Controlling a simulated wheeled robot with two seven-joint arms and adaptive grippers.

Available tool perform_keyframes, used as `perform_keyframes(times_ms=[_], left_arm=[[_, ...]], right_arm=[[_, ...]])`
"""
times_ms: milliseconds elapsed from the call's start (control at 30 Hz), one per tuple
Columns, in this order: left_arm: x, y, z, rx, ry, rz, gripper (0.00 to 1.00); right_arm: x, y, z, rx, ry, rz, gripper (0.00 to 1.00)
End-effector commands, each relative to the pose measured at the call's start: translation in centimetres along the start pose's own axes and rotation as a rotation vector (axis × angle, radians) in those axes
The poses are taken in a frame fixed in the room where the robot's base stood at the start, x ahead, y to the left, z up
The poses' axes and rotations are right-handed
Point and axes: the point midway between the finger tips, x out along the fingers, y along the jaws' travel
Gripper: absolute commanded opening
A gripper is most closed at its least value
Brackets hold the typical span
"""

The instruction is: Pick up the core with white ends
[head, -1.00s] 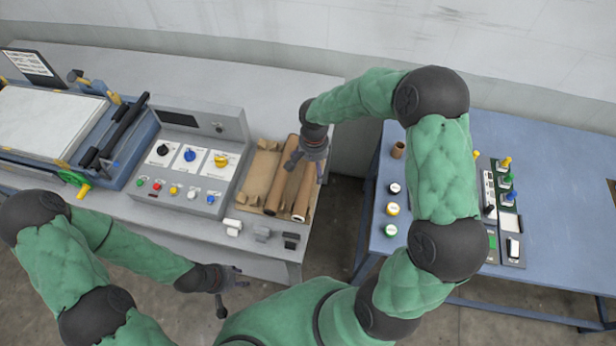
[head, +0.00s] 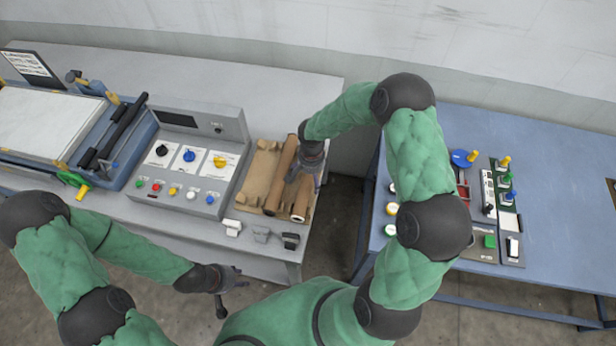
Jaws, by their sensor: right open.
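Two brown cores lie side by side on a cardboard cradle (head: 262,166) at the right end of the grey table. The left core (head: 284,160) is longer in view. The right core (head: 301,203) shows a pale rim at its near end, and its far part is hidden by my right gripper. My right gripper (head: 303,183) is open, pointing down over the right core; contact cannot be made out. My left gripper (head: 240,279) is open and empty, low in front of the grey table.
A control box (head: 190,160) with knobs and buttons stands left of the cradle. Small white, grey and black blocks (head: 232,228) lie in front. The press (head: 120,135) is further left. A gap separates the blue table (head: 540,180), which carries caps and switches.

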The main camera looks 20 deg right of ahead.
Motion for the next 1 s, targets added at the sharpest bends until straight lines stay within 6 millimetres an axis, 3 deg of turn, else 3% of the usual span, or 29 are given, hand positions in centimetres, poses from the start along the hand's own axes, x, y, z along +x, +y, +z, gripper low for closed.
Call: perform_keyframes(times_ms=[67,267,300,733,1000], left_arm=[[0.0,0.0,0.0,0.000,0.000,0.000,0.40],[0.0,0.0,0.0,0.000,0.000,0.000,0.40],[0.0,0.0,0.0,0.000,0.000,0.000,0.40],[0.0,0.0,0.0,0.000,0.000,0.000,0.40],[0.2,-0.1,0.0,0.000,0.000,0.000,0.40]], right_arm=[[0.0,0.0,0.0,0.000,0.000,0.000,0.90],[0.0,0.0,0.0,0.000,-0.001,0.000,0.34],[0.0,0.0,0.0,0.000,-0.001,0.000,0.32],[-0.6,0.0,0.0,0.000,0.001,-0.001,0.31],[-3.8,-0.4,0.4,-0.003,0.002,-0.001,0.31]])
